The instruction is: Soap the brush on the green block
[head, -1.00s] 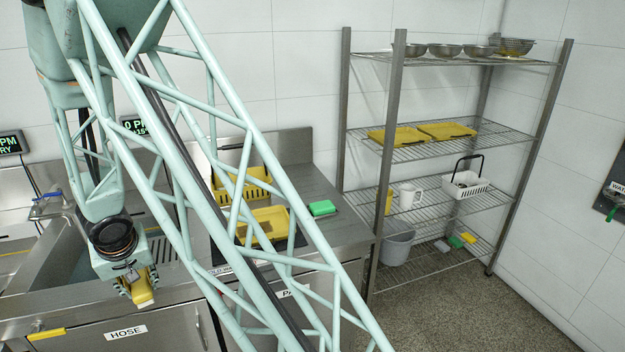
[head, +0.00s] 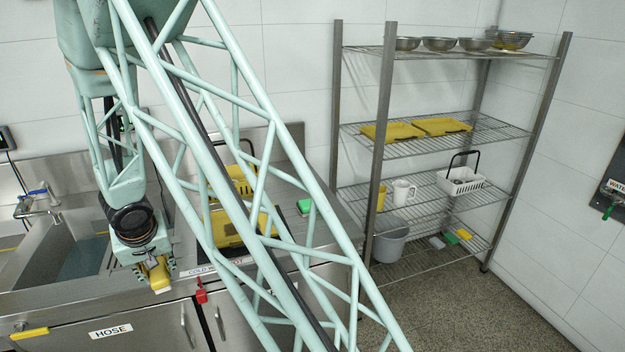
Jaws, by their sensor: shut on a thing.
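My gripper (head: 155,272) is shut on a yellow brush (head: 160,277) with a pale lower end, which points down. It hangs in front of the counter's front edge, near the sink. The green block (head: 304,206) lies on the steel counter to the right of the yellow trays, well to the right of my gripper and apart from the brush. My arm's lattice crosses the view between them and passes close to the block in the picture.
A yellow basket (head: 243,180) and a yellow tray (head: 226,222) stand on the counter, partly behind my arm. The sink (head: 80,258) is at left. A red tag (head: 201,296) hangs at the counter front. A wire shelf rack (head: 376,160) stands at right, with clear floor before it.

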